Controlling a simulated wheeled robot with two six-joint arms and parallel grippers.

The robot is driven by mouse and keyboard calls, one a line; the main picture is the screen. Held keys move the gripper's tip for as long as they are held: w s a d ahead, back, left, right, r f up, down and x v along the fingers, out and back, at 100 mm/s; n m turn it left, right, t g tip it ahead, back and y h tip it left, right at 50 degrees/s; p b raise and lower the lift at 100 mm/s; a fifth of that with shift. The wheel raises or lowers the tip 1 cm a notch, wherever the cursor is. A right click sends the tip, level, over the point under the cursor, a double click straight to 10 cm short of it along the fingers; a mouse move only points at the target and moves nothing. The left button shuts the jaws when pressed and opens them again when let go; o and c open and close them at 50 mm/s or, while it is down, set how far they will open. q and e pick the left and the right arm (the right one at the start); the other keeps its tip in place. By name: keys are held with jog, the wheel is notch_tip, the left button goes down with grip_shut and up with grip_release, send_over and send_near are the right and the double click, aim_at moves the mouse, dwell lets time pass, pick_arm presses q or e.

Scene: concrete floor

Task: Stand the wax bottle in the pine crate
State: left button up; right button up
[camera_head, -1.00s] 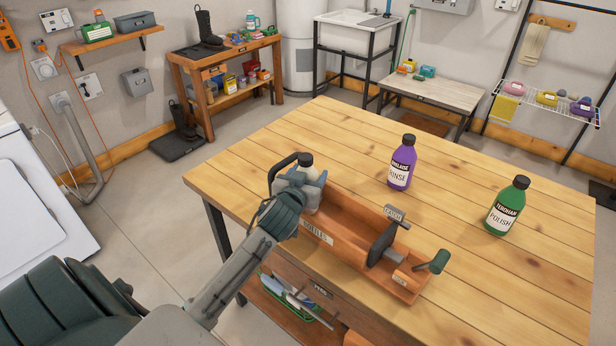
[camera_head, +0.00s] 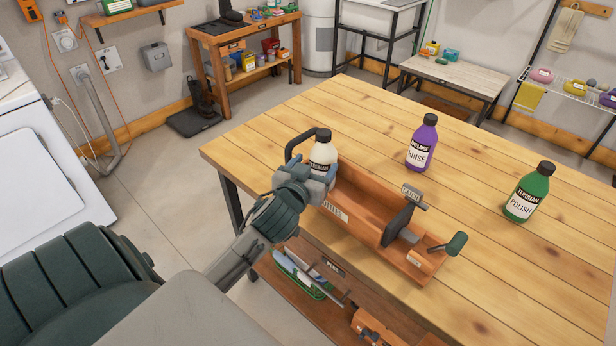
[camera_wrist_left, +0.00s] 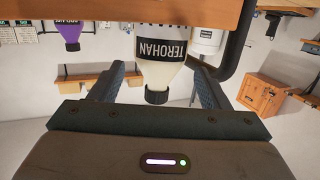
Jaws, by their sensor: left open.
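The wax bottle (camera_head: 322,152), cream with a black cap, stands upright in the left end of the pine crate (camera_head: 365,203), behind the side marked for bottles. Its lower part is hidden by the crate wall and my gripper. In the left wrist view, which is upside down, the bottle (camera_wrist_left: 160,72) shows its neck, cap and part of a dark label. My left gripper (camera_head: 318,178) is open at the crate's near left side. Its two fingers (camera_wrist_left: 156,85) lie to either side of the bottle's neck in that picture, apart from it. My right gripper is not in view.
A purple rinse bottle (camera_head: 422,143) and a green polish bottle (camera_head: 529,192) stand on the wooden table (camera_head: 500,255). The crate has a dark handle at its left end and tools at its right.

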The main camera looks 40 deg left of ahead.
pick_arm(q)
jog(key=shift+v, duration=1.95)
